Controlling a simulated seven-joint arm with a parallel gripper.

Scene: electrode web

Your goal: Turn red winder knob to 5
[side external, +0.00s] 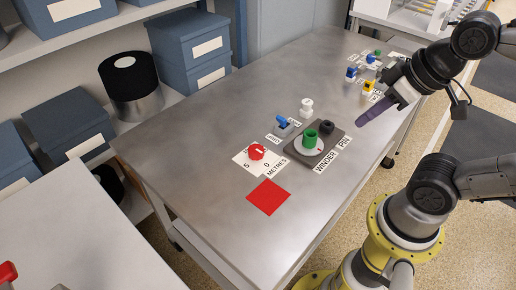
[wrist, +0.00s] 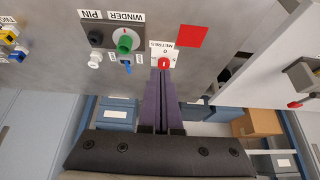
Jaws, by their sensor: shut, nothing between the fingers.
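The red knob (side external: 256,152) sits on a white card (side external: 241,158) on the metal table. The card carries numbers, including a 0, and the word METRES. The knob has a small white mark on top; which number it points at is too small to tell. The knob also shows in the wrist view (wrist: 163,63), just beyond the fingertips in the picture. My gripper (side external: 361,122) has long purple fingers, shut and empty. It is raised over the table's right side, well apart from the knob. The fingers also show in the wrist view (wrist: 162,80).
A grey winder plate (side external: 328,146) with a green knob (side external: 310,138) and a black pin stands right of the red knob. A blue switch (side external: 282,121) and a white knob (side external: 307,106) are behind. A red square (side external: 268,197) lies in front. Blue and yellow parts (side external: 368,86) stand farther back.

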